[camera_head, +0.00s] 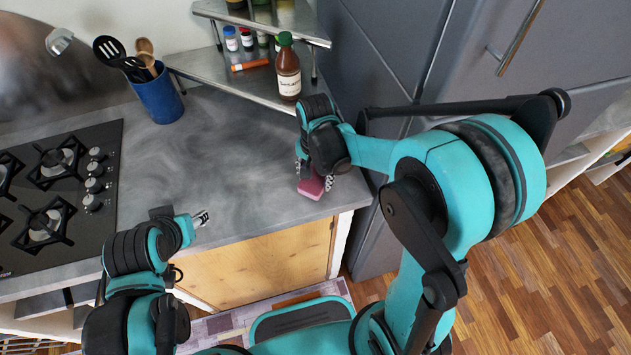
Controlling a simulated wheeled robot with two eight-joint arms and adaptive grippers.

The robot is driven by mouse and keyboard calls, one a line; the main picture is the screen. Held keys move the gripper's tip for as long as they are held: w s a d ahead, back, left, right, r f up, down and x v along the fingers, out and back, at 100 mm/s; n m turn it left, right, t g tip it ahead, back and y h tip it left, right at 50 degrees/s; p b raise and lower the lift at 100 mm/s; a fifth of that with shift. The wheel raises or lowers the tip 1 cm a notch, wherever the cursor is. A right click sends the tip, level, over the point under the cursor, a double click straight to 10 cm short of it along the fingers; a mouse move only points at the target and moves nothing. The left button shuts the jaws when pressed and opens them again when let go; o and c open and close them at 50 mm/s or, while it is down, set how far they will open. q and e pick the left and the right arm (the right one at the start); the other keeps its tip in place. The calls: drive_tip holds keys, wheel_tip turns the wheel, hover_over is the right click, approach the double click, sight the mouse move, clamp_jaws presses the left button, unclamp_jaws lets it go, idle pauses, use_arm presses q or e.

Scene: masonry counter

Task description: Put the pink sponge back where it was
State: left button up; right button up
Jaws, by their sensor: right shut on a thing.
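The pink sponge (311,189) is at the right end of the grey counter (235,160), near its front edge. My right gripper (314,183) reaches down from above and is shut on the sponge, with a finger on each side. The gripper hides the sponge's upper part. I cannot tell whether the sponge touches the counter or hangs just above it. My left gripper (203,217) is by the counter's front edge, left of the sponge and apart from it. Its fingers are seen edge-on, so their opening is unclear.
A black gas hob (62,190) fills the counter's left. A blue utensil pot (158,97) stands at the back. A metal corner shelf (222,72) carries jars, an orange tube and a brown sauce bottle (288,70). A grey fridge (405,60) borders the right. The counter's middle is clear.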

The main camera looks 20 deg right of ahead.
drive_tip(key=shift+f, duration=0.85)
drive_tip(key=shift+f, duration=0.1)
drive_tip(key=o, duration=1.1)
